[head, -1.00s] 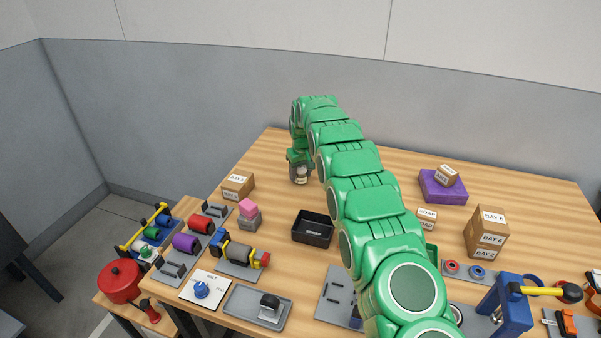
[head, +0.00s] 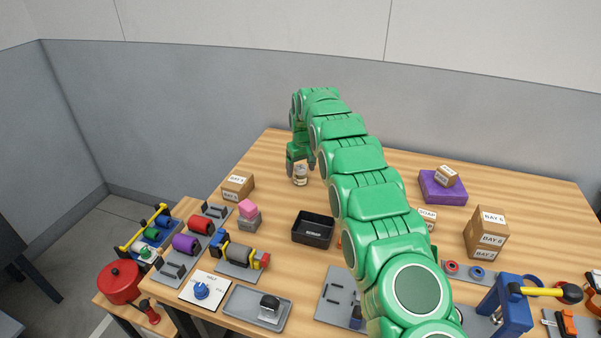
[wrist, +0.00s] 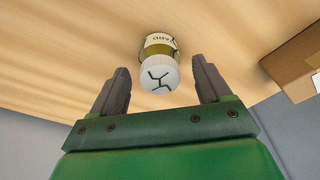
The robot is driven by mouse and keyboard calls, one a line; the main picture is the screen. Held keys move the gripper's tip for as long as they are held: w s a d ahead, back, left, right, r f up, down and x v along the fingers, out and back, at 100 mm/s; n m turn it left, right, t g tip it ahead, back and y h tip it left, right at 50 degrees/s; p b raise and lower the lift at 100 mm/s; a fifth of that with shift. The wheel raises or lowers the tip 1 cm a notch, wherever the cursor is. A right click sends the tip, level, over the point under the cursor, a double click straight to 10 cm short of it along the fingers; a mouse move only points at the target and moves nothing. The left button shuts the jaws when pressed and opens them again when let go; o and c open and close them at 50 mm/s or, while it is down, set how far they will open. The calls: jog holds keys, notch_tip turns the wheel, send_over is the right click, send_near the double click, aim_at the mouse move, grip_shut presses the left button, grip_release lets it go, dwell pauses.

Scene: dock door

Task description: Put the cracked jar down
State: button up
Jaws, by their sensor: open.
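The cracked jar (head: 300,175) stands upright on the wooden table (head: 390,180), toward its far left part. In the wrist view the jar (wrist: 160,64) has a white lid with black crack lines and a pale label that reads in part "ARD". My gripper (head: 300,168) is just above and around the jar's top in the head view. In the wrist view my gripper (wrist: 160,85) is open, with a finger on each side of the lid and a visible gap to both. Nothing is held between the fingers.
A black bin (head: 313,229) with a label stands in front of the jar. A cardboard box (head: 237,187) is to the left, near pink and grey blocks (head: 248,215). A purple block (head: 442,187) bears a small box at right. The table around the jar is clear.

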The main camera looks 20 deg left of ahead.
aim_at(303, 170)
jog(key=r, duration=0.5)
jog(key=d+r, duration=0.1)
jog(key=r, duration=0.2)
jog(key=shift+s+r, duration=0.25)
jog(key=shift+s, duration=0.15)
jog(key=shift+s+r, duration=0.1)
jog(key=shift+r, duration=0.15)
